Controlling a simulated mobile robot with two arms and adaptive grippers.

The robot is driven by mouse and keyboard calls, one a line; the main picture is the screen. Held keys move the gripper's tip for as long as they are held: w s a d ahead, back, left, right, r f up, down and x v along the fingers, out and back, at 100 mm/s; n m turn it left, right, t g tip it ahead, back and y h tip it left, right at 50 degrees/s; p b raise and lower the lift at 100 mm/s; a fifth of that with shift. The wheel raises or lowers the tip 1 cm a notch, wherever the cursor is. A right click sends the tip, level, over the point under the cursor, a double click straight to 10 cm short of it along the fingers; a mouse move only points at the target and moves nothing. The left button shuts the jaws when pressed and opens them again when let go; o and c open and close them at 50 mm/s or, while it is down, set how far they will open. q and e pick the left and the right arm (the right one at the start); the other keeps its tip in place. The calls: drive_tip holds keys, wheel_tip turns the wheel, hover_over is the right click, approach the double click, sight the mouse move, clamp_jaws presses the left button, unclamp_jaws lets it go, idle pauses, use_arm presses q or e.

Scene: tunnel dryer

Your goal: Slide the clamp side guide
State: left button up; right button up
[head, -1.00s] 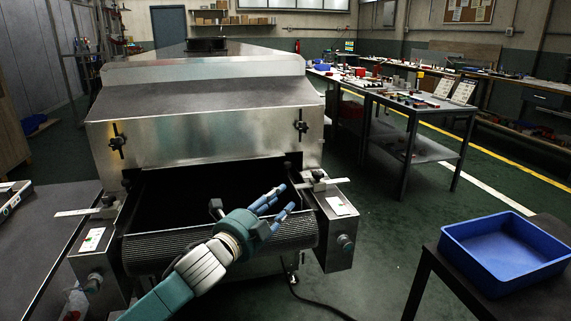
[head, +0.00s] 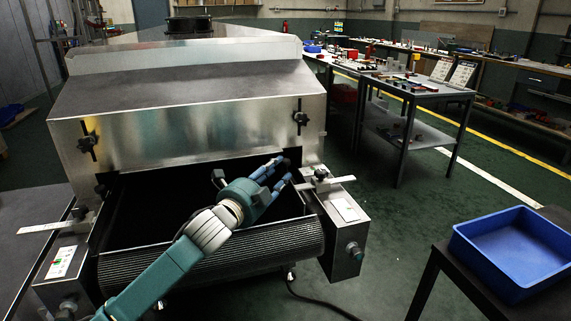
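The right clamp side guide (head: 335,182) is a flat metal bar with a black knob, on top of the right side housing of the dryer's infeed. A similar left bar guide (head: 45,227) with a dark knob sits on the left housing. My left gripper (head: 282,172) reaches over the belt from the lower left. Its blue fingers are spread with a gap between them and look empty. The fingertips are close to the inner end of the right guide, on its left; contact cannot be told. My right gripper is not in view.
The ribbed conveyor belt (head: 215,255) lies below my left arm. The metal dryer hood (head: 190,120) with two black clamp knobs rises behind. A blue tray (head: 470,255) stands on a dark table at right. Open green floor lies between.

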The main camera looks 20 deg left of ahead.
sight(286, 163)
use_arm(q)
drive_tip(key=w, duration=0.4)
drive_tip(key=w+d, duration=0.1)
drive_tip(key=shift+w, duration=0.4)
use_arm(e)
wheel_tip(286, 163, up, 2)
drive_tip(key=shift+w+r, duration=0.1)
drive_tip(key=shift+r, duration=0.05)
use_arm(q)
clamp_jaws()
